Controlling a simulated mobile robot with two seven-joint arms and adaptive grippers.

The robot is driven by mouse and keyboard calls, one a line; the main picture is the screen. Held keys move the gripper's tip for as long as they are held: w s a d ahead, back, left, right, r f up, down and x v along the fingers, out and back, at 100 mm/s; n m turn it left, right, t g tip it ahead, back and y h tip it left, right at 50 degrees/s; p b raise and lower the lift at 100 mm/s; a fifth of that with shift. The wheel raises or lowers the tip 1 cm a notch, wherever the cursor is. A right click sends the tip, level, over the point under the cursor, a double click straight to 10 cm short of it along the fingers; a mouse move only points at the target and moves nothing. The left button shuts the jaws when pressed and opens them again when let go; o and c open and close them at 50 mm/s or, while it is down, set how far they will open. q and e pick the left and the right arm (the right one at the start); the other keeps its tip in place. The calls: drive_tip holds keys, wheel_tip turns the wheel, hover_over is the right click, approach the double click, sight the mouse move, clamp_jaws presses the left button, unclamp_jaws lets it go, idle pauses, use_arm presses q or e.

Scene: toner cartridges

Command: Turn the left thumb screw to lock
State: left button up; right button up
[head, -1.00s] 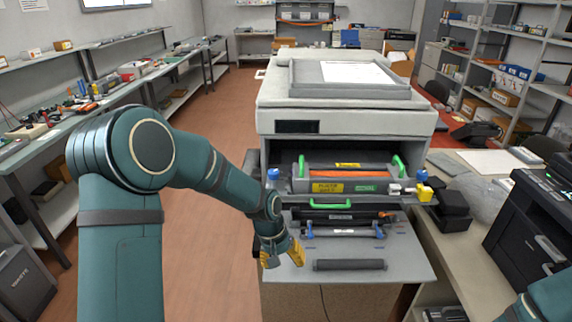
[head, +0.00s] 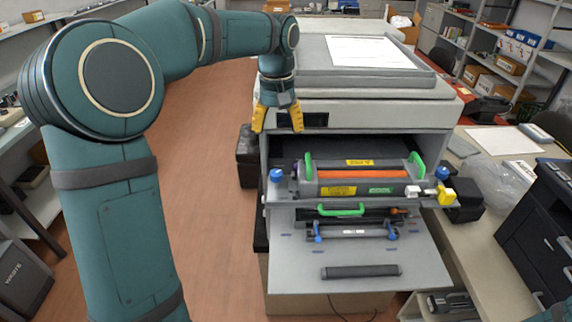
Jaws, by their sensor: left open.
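The left thumb screw (head: 276,175) is a blue knob at the left end of the drawer unit in the open printer. A matching blue thumb screw (head: 442,173) is at the right end. Between them lies the toner cartridge (head: 362,174), with an orange strip and green end handles. My left gripper (head: 278,118) has yellow fingertips, spread apart and pointing down. It is empty, above the left thumb screw in the picture and in front of the printer's upper body, apart from the screw.
The printer (head: 370,112) has a fold-down front door (head: 400,262) with a dark handle. A green handle (head: 341,210) and blue levers sit below the cartridge. A yellow-and-white part (head: 444,195) sticks out at right. Floor is clear at left.

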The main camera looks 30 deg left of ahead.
sight(276, 173)
use_arm(q)
drive_tip(key=f, duration=0.4)
drive_tip(key=f+b, duration=0.1)
drive_tip(key=f, duration=0.3)
drive_tip(key=s+f+b, duration=0.1)
drive_tip(key=f, duration=0.4)
drive_tip(key=shift+a, duration=0.1)
drive_tip(key=shift+s+f, duration=0.15)
drive_tip(key=shift+f, duration=0.05)
use_arm(e)
drive_tip(key=shift+s+a+f, duration=0.15)
drive_tip(key=shift+s+f, duration=0.5)
drive_tip(key=shift+f, duration=0.3)
use_arm(q)
drive_tip(key=c, duration=1.1)
